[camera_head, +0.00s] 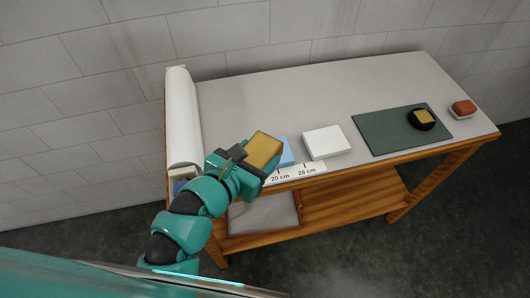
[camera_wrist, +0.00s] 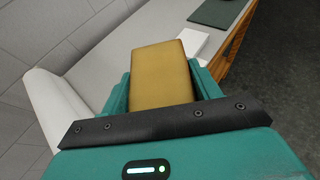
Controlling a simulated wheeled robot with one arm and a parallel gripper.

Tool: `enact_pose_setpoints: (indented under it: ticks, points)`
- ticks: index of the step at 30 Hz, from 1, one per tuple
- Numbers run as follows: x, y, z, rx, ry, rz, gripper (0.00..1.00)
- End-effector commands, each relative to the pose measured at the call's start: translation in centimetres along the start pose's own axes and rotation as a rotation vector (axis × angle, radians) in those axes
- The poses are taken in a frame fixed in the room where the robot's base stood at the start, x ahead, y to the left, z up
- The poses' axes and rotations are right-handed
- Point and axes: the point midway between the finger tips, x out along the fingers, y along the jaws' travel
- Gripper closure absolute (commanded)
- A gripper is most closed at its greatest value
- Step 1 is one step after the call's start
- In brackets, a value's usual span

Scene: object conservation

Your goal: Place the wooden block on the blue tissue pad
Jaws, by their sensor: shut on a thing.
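The wooden block (camera_head: 263,150) is a yellow-brown box held up at the end of my arm. My gripper (camera_head: 250,171) is shut on it, above the table's front left part. In the wrist view the block (camera_wrist: 161,76) sits between the two teal fingers of my gripper (camera_wrist: 160,92). The blue tissue pad (camera_head: 287,152) lies on the table just behind and right of the block in the head view. The block and gripper hide most of the pad, and I cannot see it in the wrist view.
A white block (camera_head: 326,142) lies right of the pad. A ruler strip (camera_head: 294,175) runs along the front edge. A green mat (camera_head: 385,137) holds a dark round dish (camera_head: 421,120) with a yellow piece. A red-topped item (camera_head: 463,107) is far right. A white roll (camera_head: 182,118) lines the left edge.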

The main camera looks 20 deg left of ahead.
Motion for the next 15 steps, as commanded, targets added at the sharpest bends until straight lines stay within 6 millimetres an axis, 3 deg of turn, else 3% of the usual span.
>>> enact_pose_setpoints:
  ticks: [4, 7, 15]
  points:
    - [-0.3, -0.4, -0.2, -0.003, -0.001, 0.006, 0.68]
    - [0.5, -0.2, -0.1, -0.004, -0.002, 0.004, 0.68]
    - [5.4, 1.1, -0.1, -0.007, -0.002, 0.001, 0.68]
